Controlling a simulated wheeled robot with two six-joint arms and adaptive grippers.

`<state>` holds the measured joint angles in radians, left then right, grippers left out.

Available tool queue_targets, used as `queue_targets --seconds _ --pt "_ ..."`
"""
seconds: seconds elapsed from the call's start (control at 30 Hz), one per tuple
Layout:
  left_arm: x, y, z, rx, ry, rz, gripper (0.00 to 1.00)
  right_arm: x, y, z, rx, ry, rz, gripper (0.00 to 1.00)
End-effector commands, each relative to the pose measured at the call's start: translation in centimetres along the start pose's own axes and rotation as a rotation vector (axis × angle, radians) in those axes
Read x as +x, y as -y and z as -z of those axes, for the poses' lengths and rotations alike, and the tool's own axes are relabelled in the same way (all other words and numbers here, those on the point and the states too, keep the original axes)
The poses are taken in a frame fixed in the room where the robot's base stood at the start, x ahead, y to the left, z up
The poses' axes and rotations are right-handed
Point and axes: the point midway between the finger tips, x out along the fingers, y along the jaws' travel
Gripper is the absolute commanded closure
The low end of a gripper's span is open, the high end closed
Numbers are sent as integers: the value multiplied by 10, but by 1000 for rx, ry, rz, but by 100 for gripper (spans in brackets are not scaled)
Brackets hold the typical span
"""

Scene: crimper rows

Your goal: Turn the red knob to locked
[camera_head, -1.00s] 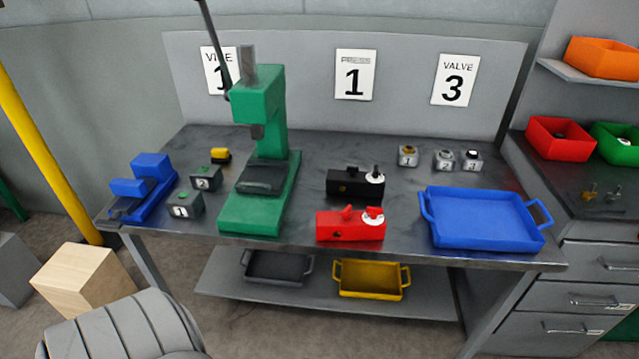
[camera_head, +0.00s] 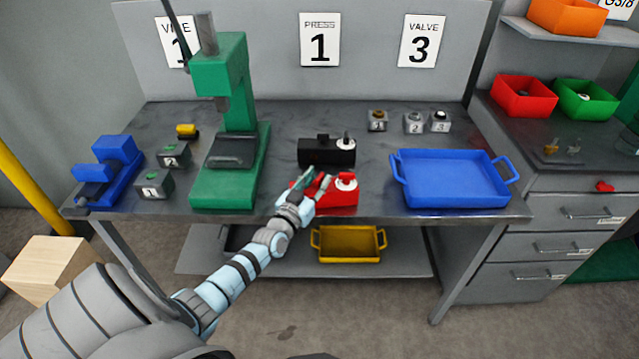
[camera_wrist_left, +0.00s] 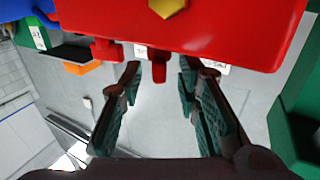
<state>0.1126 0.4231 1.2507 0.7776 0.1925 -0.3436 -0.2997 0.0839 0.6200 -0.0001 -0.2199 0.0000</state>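A red block (camera_head: 338,197) stands near the table's front edge. It carries a white round dial (camera_head: 346,181) with a red piece on it, at its right end. My left gripper (camera_head: 309,184) is at the block's left part and hides some of it. In the left wrist view the red block (camera_wrist_left: 200,25) fills the top, with a yellow hexagonal part. A red knob (camera_wrist_left: 158,68) sticks out from it between the fingertips of my left gripper (camera_wrist_left: 162,78). The fingers are apart with gaps on both sides. My right gripper is out of view.
A black block (camera_head: 326,151) with a dial stands just behind the red one. A green press (camera_head: 230,120) stands to the left, and a blue tray (camera_head: 450,203) to the right. Small grey blocks (camera_head: 414,124) stand at the back right.

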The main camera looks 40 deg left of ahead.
Motion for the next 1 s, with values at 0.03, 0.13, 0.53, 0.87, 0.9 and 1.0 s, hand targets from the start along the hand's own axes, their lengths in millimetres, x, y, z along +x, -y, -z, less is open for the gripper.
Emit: queue_targets --seconds 0.03,0.13,0.53,0.87,0.9,1.0 --pt "8 0 -6 -1 -2 0 70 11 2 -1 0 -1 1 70" --pt "18 0 -4 0 0 0 70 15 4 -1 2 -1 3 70" --pt "22 0 0 1 2 -1 86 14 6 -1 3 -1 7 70" --pt "21 0 -1 0 1 -2 100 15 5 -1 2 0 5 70" --pt "21 0 -1 0 0 -4 100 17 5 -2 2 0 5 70" --pt "22 1 -2 1 -2 -14 100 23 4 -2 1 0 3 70"
